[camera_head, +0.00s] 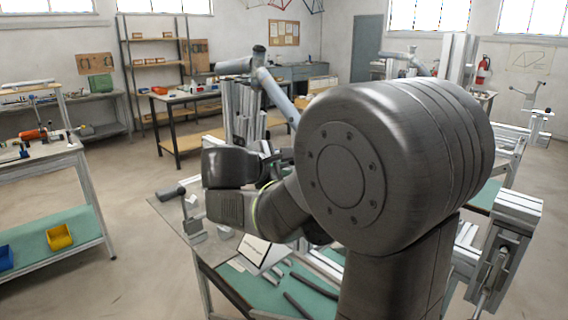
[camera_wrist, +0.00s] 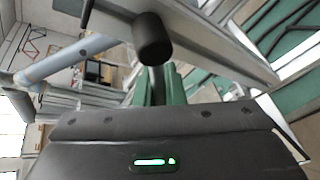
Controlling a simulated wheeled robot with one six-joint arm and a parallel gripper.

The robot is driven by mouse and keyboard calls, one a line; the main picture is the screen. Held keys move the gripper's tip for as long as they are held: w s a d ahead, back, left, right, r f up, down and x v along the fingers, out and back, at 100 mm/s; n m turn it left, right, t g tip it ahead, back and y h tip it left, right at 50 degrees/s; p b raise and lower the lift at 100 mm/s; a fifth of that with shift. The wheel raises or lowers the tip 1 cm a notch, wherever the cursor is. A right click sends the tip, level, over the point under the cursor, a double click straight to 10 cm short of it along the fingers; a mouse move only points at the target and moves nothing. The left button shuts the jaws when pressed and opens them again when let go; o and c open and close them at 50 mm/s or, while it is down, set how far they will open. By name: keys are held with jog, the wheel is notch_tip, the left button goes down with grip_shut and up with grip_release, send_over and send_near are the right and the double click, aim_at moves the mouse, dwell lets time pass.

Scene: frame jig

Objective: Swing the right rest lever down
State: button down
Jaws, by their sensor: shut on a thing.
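My gripper (camera_wrist: 155,82) fills the lower part of the wrist view, its dark body marked by a green light. A dark round-ended grip (camera_wrist: 152,38), which appears to belong to the right rest lever, stands just ahead of it. The jaws are shut on the lever, but the contact is largely hidden by the gripper body. In the head view my wrist and arm cover this part of the jig. Another lever with a dark grip (camera_head: 171,193) shows left of my wrist, lying roughly level. The right lever's exact angle cannot be told.
A bench with yellow and blue bins (camera_head: 59,236) stands at left. Metal framing (camera_head: 515,210) stands close at right. The floor (camera_head: 135,265) between the benches is clear.

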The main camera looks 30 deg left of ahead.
jog(key=shift+a+f, duration=0.1)
jog(key=shift+f, duration=0.15)
jog(key=c, duration=1.6)
grip_release()
jog(key=shift+s, duration=0.1)
jog(key=shift+o, duration=0.5)
jog(key=shift+a, duration=0.2)
jog(key=shift+d, duration=0.1)
jog(key=shift+r, duration=0.1)
jog(key=v, duration=1.4)
